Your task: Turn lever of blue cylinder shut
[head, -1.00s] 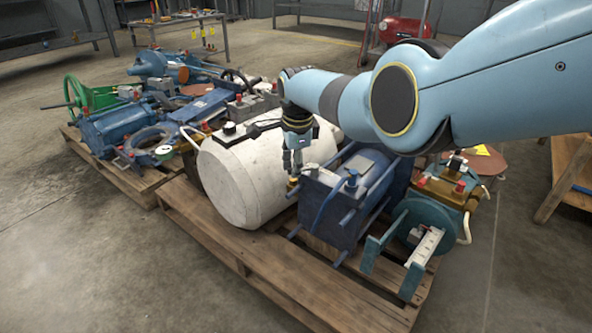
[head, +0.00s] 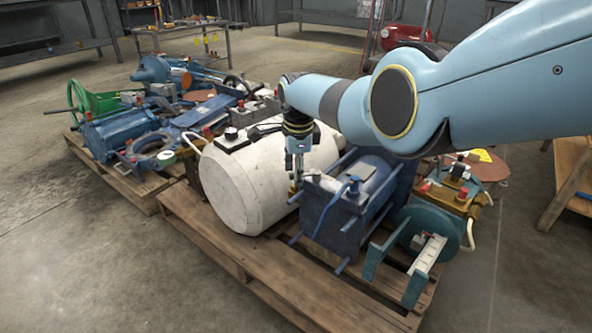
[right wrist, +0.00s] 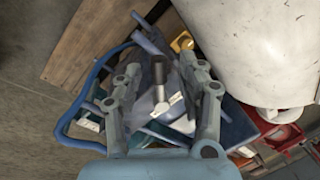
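The blue cylinder (head: 335,213), a boxy body with tie rods, lies on the pallet right of the white tank. My right gripper (head: 296,182) points down at its near left end, by a small brass fitting (head: 293,192). In the right wrist view the right gripper (right wrist: 160,66) is open, its fingers well apart. A grey post-like piece (right wrist: 158,74), possibly the lever, shows between them; contact cannot be told. The brass fitting (right wrist: 182,41) shows beyond the fingers, and a blue hose (right wrist: 87,88) curves at left. My left gripper is not in view.
The white tank (head: 240,190) lies close to the left of the gripper. A teal flanged part (head: 428,228) and a brown unit with red caps (head: 447,193) stand at right. The wooden pallet (head: 230,250) has bare boards in front. Another loaded pallet (head: 135,188) is at left.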

